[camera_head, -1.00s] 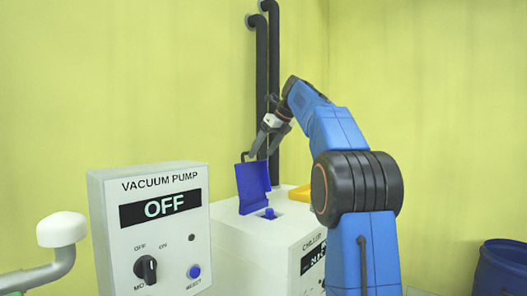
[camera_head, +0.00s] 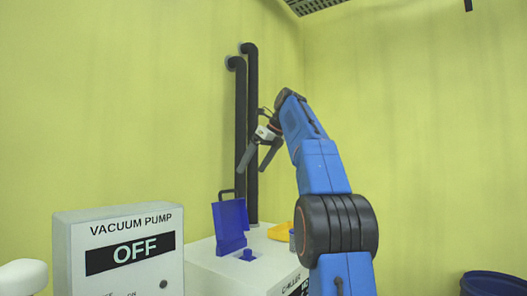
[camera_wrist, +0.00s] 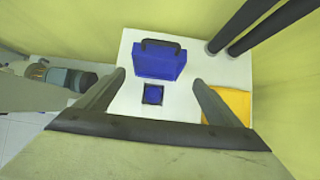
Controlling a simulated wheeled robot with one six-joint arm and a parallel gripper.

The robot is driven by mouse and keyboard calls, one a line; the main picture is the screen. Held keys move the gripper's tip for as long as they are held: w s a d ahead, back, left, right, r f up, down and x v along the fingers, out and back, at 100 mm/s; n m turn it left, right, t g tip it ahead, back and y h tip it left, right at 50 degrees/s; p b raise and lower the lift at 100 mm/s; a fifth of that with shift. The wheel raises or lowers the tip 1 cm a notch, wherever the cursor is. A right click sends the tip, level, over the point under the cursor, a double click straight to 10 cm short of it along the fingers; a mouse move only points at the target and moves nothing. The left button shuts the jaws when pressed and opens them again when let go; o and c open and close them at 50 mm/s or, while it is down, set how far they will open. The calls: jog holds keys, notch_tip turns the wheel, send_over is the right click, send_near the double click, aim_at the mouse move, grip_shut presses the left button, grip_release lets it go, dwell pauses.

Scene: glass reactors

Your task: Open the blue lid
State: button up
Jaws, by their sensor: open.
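The blue lid (camera_head: 229,224) stands raised, close to upright, on top of the white chiller box (camera_head: 215,268). It has a dark handle on its upper edge. In front of it is a small blue piece at an opening (camera_head: 247,254). In the wrist view the blue lid (camera_wrist: 160,62) lies beyond my fingers, with the blue piece (camera_wrist: 153,94) nearer. My gripper (camera_head: 252,172) is open and empty, above the lid and apart from it. In the wrist view its fingers (camera_wrist: 157,85) are spread wide on either side.
The vacuum pump box (camera_head: 120,250), reading OFF, stands at the left. A yellow object (camera_head: 281,232) is on the chiller's right side. Two dark vertical pipes (camera_head: 253,130) run along the wall behind. A blue barrel (camera_head: 492,285) is at lower right.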

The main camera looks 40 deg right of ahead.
jog(key=v, duration=0.7)
dwell(0.6)
jog(key=s+a+f+n+g, duration=0.1)
jog(key=s+a+f+n, duration=0.55)
jog(key=a+f, duration=0.2)
jog(key=s+a+f+n, duration=0.5)
jog(key=a+f+n, duration=0.3)
jog(key=a, duration=0.1)
jog(key=s+a+f+n, duration=0.2)
jog(key=s+f+n, duration=0.3)
jog(key=s+f, duration=0.3)
jog(key=s+a+f+n+h, duration=0.1)
jog(key=s+f+n, duration=0.5)
jog(key=f, duration=1.1)
jog(key=s+a+f+n+g+h, duration=0.1)
jog(key=s+a+f+n, duration=0.3)
jog(key=s+f, duration=0.6)
notch_tip(320, 180, down, 3)
jog(key=shift+s+f+n, duration=0.2)
jog(key=shift+n, duration=1.05)
